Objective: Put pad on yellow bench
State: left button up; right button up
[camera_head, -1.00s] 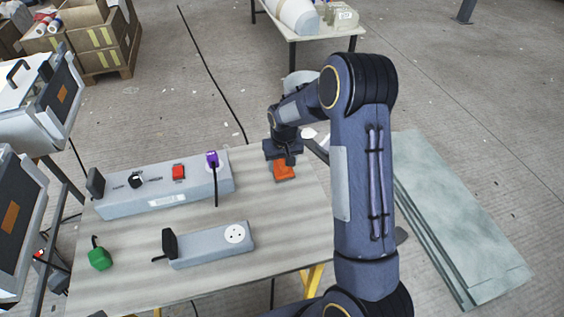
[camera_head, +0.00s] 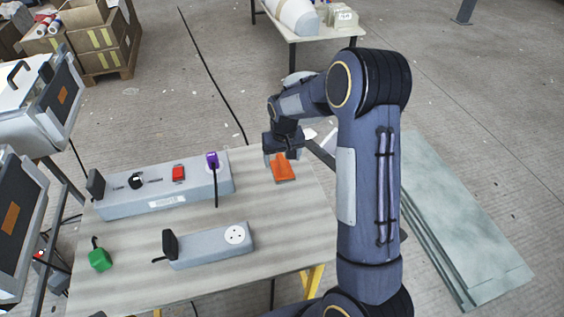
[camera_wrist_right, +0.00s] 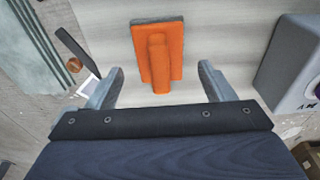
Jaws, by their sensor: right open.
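The orange pad (camera_head: 284,172), a flat plate with a raised handle, lies on the far right part of the bench top. It also shows in the right wrist view (camera_wrist_right: 176,42), handle up. The yellow bench (camera_head: 283,236) has a grey-brown wooden top and yellow legs. My right gripper (camera_head: 282,156) is just behind and above the pad. In the right wrist view my right gripper (camera_wrist_right: 161,70) is open, its fingers apart on either side of the pad's handle end, with nothing held. My left gripper is not in view.
A long grey socket strip (camera_head: 150,200) with plugs, a shorter grey socket block (camera_head: 212,247) and a green plug (camera_head: 100,259) stand on the bench. Grey-green sheets (camera_head: 465,225) lie on the floor at right. The bench's front right is clear.

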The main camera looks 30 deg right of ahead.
aim_at(284, 164)
notch_tip(284, 164, up, 9)
jog(key=s, duration=0.1)
jog(key=s+a+r+t+y, duration=0.3)
jog(key=s+r, duration=0.5)
jog(key=s, duration=0.6)
jog(key=s+a+n+t+y, duration=0.1)
jog(key=s+a, duration=0.7)
jog(key=s, duration=0.6)
jog(key=shift+f, duration=0.4)
notch_tip(284, 164, up, 6)
jog(key=p, duration=0.6)
jog(key=shift+f, duration=0.25)
